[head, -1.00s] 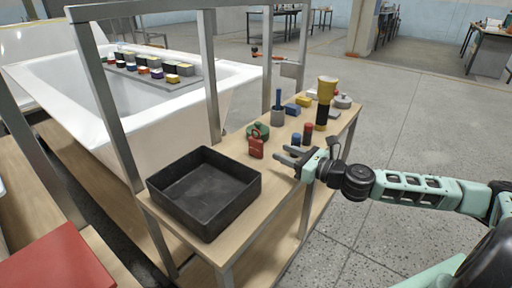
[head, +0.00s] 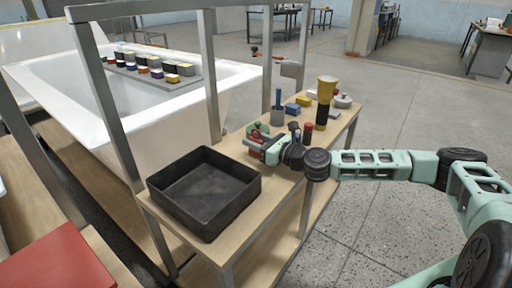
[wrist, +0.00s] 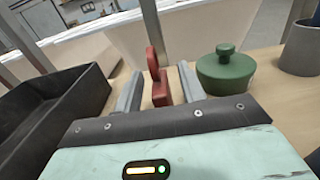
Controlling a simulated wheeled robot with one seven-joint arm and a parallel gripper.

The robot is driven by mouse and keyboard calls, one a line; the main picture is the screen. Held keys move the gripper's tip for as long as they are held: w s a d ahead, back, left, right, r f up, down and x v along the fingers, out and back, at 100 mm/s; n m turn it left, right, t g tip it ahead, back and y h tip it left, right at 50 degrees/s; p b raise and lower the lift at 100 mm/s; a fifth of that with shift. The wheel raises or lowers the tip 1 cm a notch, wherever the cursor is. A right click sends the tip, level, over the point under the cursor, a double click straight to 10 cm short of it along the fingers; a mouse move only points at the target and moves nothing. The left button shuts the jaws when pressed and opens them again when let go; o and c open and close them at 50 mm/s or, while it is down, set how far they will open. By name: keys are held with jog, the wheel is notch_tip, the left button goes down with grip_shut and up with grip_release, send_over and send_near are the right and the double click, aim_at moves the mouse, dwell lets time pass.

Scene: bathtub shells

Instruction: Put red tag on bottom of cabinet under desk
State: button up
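The red tag (wrist: 158,82), an upright red piece with a looped top, stands on the wooden bench top (head: 226,262). In the wrist view it is between the two fingers of my gripper (wrist: 160,90), with a small gap showing on each side. In the head view my gripper (head: 262,148) reaches in from the right at bench height and partly hides the tag (head: 252,142). My gripper is open around the tag. A lower wooden shelf (head: 262,252) shows under the bench top. I cannot make out a separate cabinet.
A black open tray (head: 203,190) is left of the tag. A green lidded pot (wrist: 225,70) is close on the right. A grey cup (wrist: 302,48), a yellow-topped cylinder (head: 326,90) and other small items stand farther along. Metal posts (head: 212,75) rise along the bench's far side.

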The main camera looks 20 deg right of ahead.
grip_shut()
